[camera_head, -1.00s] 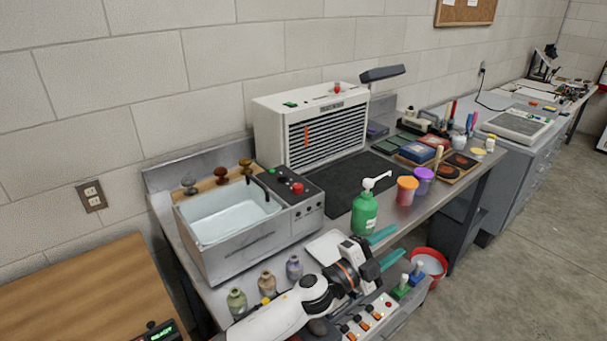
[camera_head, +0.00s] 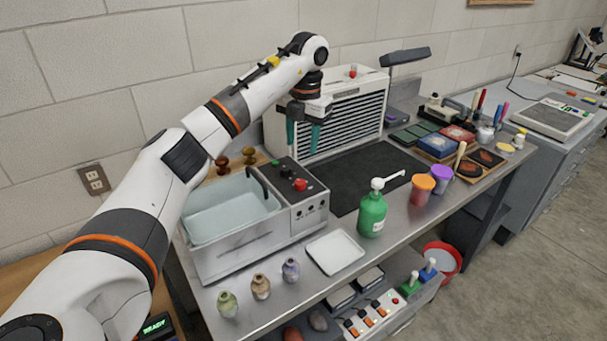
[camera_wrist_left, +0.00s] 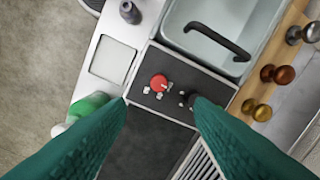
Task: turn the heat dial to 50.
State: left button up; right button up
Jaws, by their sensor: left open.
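A grey control panel (camera_head: 310,203) beside the sink carries a red dial (camera_head: 301,185) and a black knob (camera_head: 284,171). I cannot read which is the heat dial or its setting. In the left wrist view the red dial (camera_wrist_left: 159,82) has a pale mark and small white labels around it; the black knob (camera_wrist_left: 188,99) is partly behind a fingertip. My left gripper (camera_head: 302,140) points down above the panel's back part, open and empty, its teal fingers apart. In the left wrist view its fingertips (camera_wrist_left: 163,105) frame the panel's end and touch neither knob.
The sink basin (camera_head: 222,212) with a black tap adjoins the panel. A white slatted heater-like unit (camera_head: 345,120) stands behind my gripper. A green pump bottle (camera_head: 372,214), a white tray (camera_head: 335,252) and small vases (camera_head: 261,287) stand in front. The dark mat (camera_head: 365,178) is clear.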

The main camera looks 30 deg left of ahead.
aim_at(300, 182)
pick_arm(q)
jog(key=f+p, duration=0.3)
jog(key=f, duration=0.7)
jog(key=shift+a+f, duration=0.1)
jog(key=shift+a, duration=0.1)
jog(key=shift+f, duration=0.6)
jog(key=c, duration=1)
